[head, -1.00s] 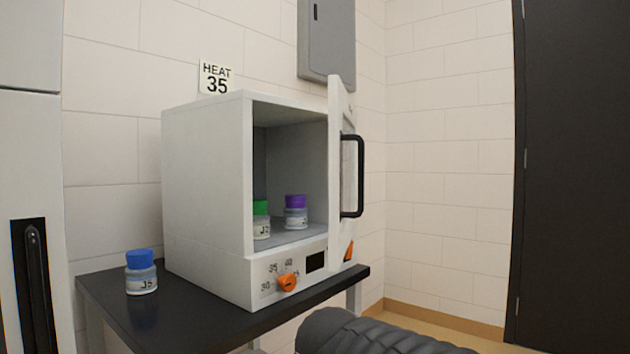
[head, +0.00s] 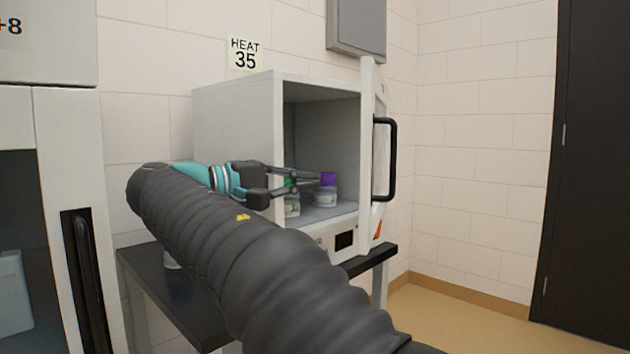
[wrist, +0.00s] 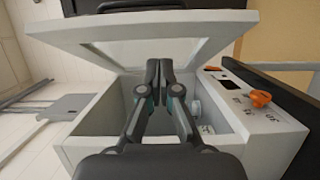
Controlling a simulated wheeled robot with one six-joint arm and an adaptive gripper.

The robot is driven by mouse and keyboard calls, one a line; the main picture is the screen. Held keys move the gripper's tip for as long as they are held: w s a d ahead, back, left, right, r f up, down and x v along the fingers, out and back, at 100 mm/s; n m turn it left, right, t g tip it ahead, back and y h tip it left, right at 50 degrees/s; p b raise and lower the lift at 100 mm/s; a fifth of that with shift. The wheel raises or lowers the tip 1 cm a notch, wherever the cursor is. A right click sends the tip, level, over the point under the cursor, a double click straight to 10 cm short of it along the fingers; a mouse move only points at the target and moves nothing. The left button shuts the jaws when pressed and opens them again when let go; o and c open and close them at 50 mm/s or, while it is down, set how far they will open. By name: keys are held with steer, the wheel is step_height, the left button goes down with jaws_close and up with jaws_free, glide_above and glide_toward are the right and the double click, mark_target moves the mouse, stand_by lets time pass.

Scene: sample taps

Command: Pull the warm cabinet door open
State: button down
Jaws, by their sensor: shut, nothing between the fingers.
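The warm cabinet (head: 235,125) is a white box on a dark table. Its door (head: 367,110) stands wide open at the right, seen nearly edge-on, with a black handle (head: 393,160) on its outer face. My gripper (head: 330,176) is at the open front, fingers pointing toward the door side. In the wrist view my gripper (wrist: 165,64) is shut and empty, its tips overlapping the inner side of the windowed door (wrist: 90,40). I cannot tell whether they touch it.
A green-capped bottle (head: 292,205) and a purple-capped bottle (head: 327,192) stand inside the cabinet. Another bottle (head: 171,260) on the table (head: 150,285) is mostly hidden by my arm. A second cabinet (head: 60,120) stands at the left. Floor to the right is clear.

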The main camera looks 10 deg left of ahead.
steer(key=x, duration=0.8)
steer(key=shift+d, duration=0.25)
steer(key=shift+w+f+b, duration=0.1)
steer(key=shift+b, duration=0.2)
